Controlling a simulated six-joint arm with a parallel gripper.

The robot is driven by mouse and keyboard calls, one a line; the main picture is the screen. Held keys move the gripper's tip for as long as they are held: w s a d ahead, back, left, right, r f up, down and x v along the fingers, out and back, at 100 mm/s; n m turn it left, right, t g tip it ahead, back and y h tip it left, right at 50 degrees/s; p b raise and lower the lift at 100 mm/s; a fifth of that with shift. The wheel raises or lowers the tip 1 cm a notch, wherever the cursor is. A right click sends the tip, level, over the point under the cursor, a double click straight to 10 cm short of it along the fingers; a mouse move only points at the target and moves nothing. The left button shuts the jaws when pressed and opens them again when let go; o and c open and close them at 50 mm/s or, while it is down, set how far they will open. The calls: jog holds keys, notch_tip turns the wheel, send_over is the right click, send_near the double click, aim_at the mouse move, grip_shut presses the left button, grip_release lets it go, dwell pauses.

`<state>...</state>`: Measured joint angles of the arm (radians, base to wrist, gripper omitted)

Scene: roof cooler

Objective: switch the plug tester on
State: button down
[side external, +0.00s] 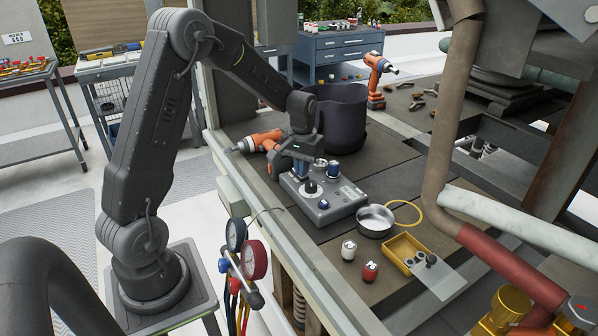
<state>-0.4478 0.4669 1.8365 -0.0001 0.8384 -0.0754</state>
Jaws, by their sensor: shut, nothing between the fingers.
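The plug tester (345,207), a grey box with knobs on its top, sits on the dark work surface in the middle of the side external view. A black knob (311,187) and a dark blue piece (323,205) show on its near left part. Small pale-topped pieces (334,168) stand along its back. My gripper (302,178) points down over the tester's back left part, close behind the black knob. Its fingers are shut with nothing held. Whether the fingertips touch the tester cannot be told. The gripper hides part of the tester's top, and the switch cannot be made out clearly.
A dark bin (341,120) stands behind the tester. An orange drill (262,141) lies left of my gripper. A metal bowl (375,221), a yellow tray (402,250) and two small capped pieces (370,271) lie right and front. A red pipe (512,268) crosses the right side.

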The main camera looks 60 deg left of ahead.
jog(key=shift+r, duration=3.5)
jog(key=s+d+r+m+t, duration=0.3)
jog(key=s+d+r, duration=0.6)
jog(key=d, duration=0.3)
jog(key=s+d+m+t, duration=0.2)
jog(key=s+d, duration=0.5)
jog(key=s, duration=0.4)
jog(key=shift+r+m+t, duration=0.2)
jog(key=shift+m+t, duration=0.1)
jog(key=shift+m, duration=0.2)
